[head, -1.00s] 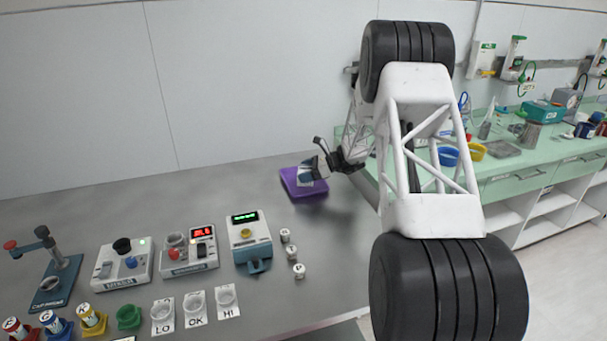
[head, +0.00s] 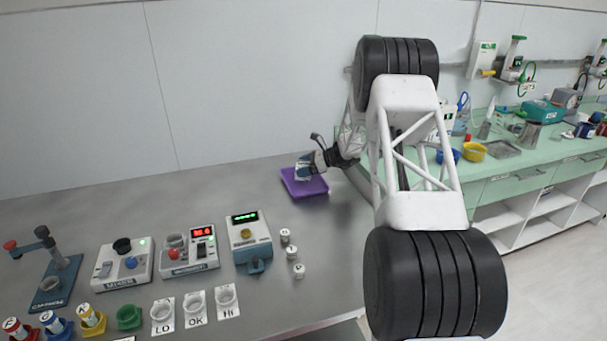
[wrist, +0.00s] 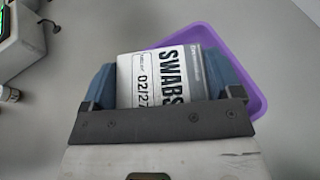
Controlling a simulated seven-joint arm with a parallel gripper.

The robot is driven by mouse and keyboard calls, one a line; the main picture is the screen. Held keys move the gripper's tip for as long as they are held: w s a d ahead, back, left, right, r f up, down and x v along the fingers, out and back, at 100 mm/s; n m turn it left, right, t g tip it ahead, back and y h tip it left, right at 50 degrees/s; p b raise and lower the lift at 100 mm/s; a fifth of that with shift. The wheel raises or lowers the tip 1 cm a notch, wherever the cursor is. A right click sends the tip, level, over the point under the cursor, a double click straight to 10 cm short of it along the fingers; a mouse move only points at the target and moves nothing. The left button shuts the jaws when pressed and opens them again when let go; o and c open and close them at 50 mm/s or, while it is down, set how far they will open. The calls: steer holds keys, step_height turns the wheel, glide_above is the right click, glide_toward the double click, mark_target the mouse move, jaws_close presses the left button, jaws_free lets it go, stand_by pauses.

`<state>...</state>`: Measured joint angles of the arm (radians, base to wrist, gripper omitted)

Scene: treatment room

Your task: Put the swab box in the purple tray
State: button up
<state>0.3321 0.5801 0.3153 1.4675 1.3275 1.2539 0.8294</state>
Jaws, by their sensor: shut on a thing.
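The swab box (wrist: 165,75) is white with a grey-blue end and black "SWABS" lettering. My gripper (wrist: 165,85) is shut on it, with a blue finger on each side. In the head view my gripper (head: 309,167) holds the box (head: 303,173) over the purple tray (head: 313,189), near its far edge. In the wrist view the purple tray (wrist: 256,101) shows behind and to the right of the box. I cannot tell whether the box touches the tray. Much of the tray floor is hidden by the box and gripper in the wrist view.
Left of the tray stand several devices, the nearest with a green display (head: 245,217). Small labelled vials (head: 291,253) stand beside it. Labelled cups (head: 195,307) are at the front. The steel table (head: 180,195) is clear behind the devices. A green counter (head: 520,160) stands to the right.

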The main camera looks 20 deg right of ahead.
steer(key=shift+f, duration=1.5)
steer(key=shift+f, duration=0.15)
steer(key=o, duration=0.7)
steer(key=shift+o, duration=0.2)
steer(key=v, duration=1.2)
steer(key=shift+s, duration=0.1)
